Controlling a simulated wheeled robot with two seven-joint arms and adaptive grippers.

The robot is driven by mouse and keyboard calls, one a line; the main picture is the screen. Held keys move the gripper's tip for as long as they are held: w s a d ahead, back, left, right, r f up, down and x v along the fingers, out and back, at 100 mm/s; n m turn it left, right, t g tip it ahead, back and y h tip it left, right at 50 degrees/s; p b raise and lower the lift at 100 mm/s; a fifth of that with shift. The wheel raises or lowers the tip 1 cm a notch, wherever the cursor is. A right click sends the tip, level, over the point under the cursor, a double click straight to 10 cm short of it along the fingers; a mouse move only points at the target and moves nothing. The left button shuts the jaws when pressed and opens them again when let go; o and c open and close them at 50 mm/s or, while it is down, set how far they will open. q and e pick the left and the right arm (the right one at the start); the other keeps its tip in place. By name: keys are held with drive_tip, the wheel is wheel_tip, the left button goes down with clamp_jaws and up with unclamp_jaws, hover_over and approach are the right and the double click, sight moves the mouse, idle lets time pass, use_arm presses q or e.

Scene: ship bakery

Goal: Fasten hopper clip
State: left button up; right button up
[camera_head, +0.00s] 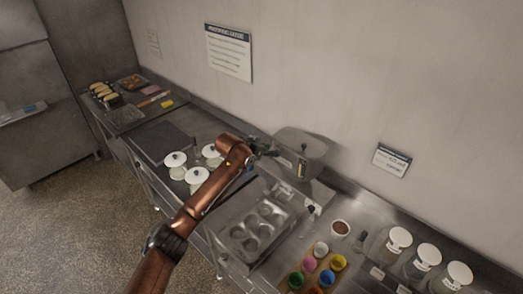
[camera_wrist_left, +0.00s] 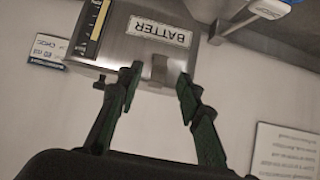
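The metal batter hopper (camera_head: 303,150) stands against the back wall in the head view. In the left wrist view the hopper (camera_wrist_left: 118,45) appears upside down, with a BATTER label (camera_wrist_left: 159,31) and a yellow and black level strip. A small grey-brown clip (camera_wrist_left: 159,66) sits on its face near the label. My left gripper (camera_head: 265,149) is at the hopper's left side in the head view. In the left wrist view its fingers (camera_wrist_left: 159,78) are spread apart on either side of the clip, with nothing visibly held. Whether they touch the hopper I cannot tell. My right gripper is not in view.
A metal muffin tray (camera_head: 258,226) lies on the counter below the hopper. White-lidded pots (camera_head: 197,176) stand to the left of my arm. Colored cups (camera_head: 309,264), a brown-filled bowl (camera_head: 340,228) and white-lidded jars (camera_head: 429,254) are at the right.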

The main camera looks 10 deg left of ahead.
use_arm(q)
drive_tip(key=v, duration=0.8)
drive_tip(key=shift+s+a+r, duration=0.15)
drive_tip(key=shift+s+a, duration=0.05)
drive_tip(key=shift+s, duration=0.05)
